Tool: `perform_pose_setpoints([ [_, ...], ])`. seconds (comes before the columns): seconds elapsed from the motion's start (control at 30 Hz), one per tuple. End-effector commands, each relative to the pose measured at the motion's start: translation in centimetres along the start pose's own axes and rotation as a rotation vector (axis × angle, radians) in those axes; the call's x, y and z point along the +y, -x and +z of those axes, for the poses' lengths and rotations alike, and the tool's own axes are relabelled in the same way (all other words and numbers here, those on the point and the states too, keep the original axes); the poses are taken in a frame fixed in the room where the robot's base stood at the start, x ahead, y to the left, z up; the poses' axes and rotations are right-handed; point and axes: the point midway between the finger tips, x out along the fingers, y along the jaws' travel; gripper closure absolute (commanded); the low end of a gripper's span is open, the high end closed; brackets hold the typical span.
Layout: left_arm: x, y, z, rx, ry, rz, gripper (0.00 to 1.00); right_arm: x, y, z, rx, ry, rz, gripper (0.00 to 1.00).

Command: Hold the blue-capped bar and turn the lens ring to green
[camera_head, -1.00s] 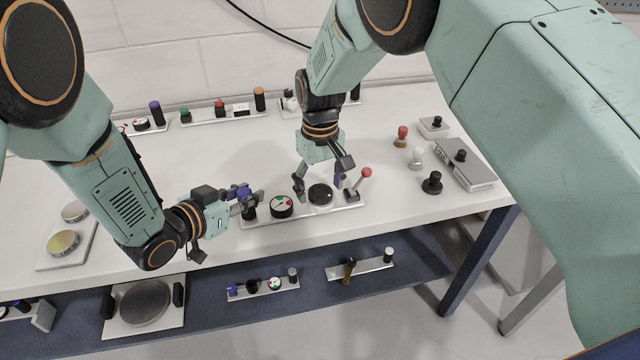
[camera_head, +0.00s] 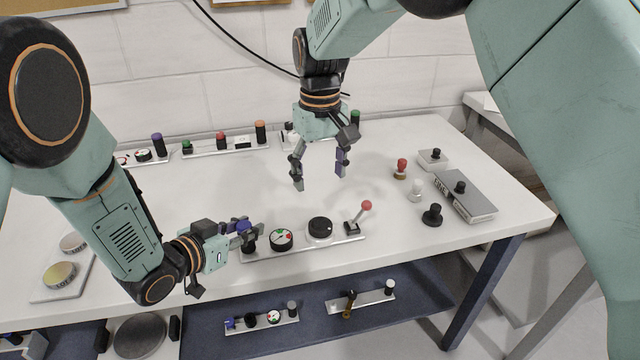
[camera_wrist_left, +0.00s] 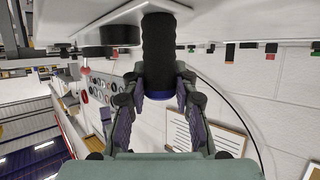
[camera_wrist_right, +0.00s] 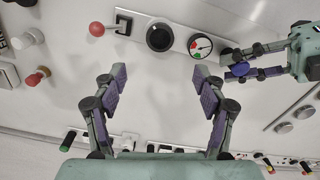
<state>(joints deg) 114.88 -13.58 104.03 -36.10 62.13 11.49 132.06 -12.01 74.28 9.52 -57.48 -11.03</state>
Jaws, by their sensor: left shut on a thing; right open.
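The blue-capped bar is a black ribbed grip (camera_wrist_left: 158,50) with a blue cap (camera_head: 244,227), at the left end of a pale fixture plate (camera_head: 262,255). My left gripper (camera_head: 250,232) is shut on the bar close to its cap. The lens ring is probably the round black piece (camera_head: 320,227) on a white base, which also shows in the right wrist view (camera_wrist_right: 159,37). Between them is a dial (camera_head: 281,239) with green, white and red sectors; its pointer is too small to read surely. My right gripper (camera_head: 320,179) is open and empty, above and behind the black piece.
A red-ball lever (camera_head: 366,206) stands at the plate's right end. Red (camera_head: 402,167), white (camera_head: 416,190) and black (camera_head: 432,215) knobs and grey boxes (camera_head: 466,196) lie further right. More fixture plates line the back edge and the blue lower shelf (camera_head: 420,284). The middle tabletop is clear.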

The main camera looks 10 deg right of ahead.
Motion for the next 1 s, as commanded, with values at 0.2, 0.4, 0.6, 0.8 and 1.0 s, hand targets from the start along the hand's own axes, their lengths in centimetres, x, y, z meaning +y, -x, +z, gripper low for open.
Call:
perform_pose_setpoints([
  [0.2,0.0,0.0,-0.1,0.002,-0.001,0.0,1.0,0.0,0.1,0.0,-0.001,0.0,0.0,0.29],
  [0.4,0.0,0.0,-0.1,0.002,-0.001,0.0,1.0,0.0,0.1,0.0,0.0,0.0,0.0,0.29],
  [0.6,0.0,0.0,-0.1,0.002,-0.001,0.0,1.0,0.0,0.1,0.3,-0.001,-0.001,0.0,0.29],
  [0.8,0.0,0.0,-0.1,0.002,-0.001,0.0,1.0,0.0,-1.0,0.4,-0.003,-0.001,-0.001,0.29],
  [1.0,0.0,0.0,-0.1,0.003,-0.001,0.0,1.0,0.0,-4.5,0.4,-0.005,-0.001,-0.001,0.29],
])
